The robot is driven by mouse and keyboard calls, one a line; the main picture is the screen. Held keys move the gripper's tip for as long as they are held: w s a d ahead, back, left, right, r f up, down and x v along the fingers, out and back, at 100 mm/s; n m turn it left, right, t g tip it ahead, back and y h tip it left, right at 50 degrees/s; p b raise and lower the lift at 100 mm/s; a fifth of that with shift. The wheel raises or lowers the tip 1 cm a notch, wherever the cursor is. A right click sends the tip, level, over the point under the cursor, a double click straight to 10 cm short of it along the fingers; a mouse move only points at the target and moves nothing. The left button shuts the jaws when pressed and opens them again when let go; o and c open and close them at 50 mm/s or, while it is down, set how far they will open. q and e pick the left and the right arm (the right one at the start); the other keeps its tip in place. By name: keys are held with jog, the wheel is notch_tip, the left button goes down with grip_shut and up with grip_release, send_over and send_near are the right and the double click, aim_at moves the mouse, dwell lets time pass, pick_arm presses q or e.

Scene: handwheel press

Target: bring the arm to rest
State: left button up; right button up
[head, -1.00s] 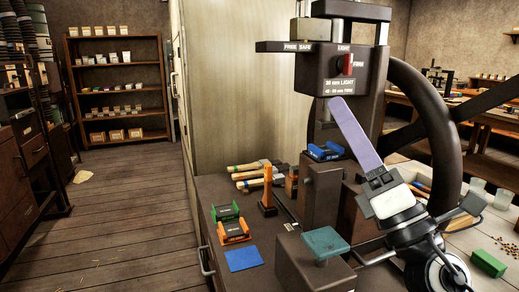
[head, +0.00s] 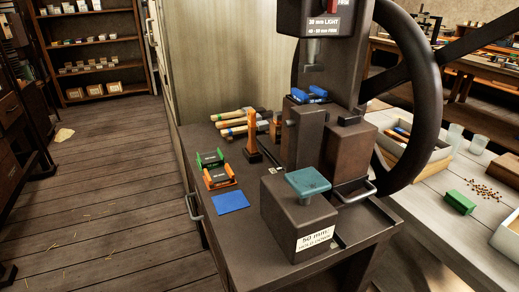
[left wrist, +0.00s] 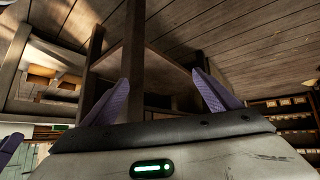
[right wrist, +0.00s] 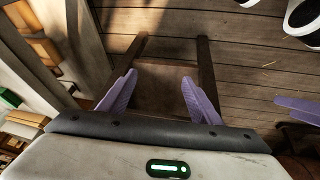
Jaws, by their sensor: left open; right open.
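My left gripper (left wrist: 160,100) shows in the left wrist view with its two purple fingers spread and nothing between them. My right gripper (right wrist: 158,95) shows in the right wrist view, also open and empty, above the wooden floor and a dark wooden frame. Neither gripper is in the head view. The handwheel press (head: 340,60) stands on a dark bench, with its large black wheel (head: 430,100) at the right side. A blue die (head: 310,94) sits on the press's block, below the ram.
A dark block with a teal top (head: 308,181) stands at the bench front. Green and orange holders (head: 219,177), a blue pad (head: 231,202) and hammers (head: 238,122) lie left of the press. A pale table (head: 455,225) at right holds a green block (head: 460,202).

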jog(key=w+a+f+t+y+p, duration=0.1)
jog(key=a+f+t+y+p, duration=0.2)
jog(key=a+f, duration=0.4)
jog(key=shift+a+f+t+p, duration=0.2)
jog(key=shift+t+p, duration=0.2)
jog(key=shift+p, duration=0.3)
dwell(0.5)
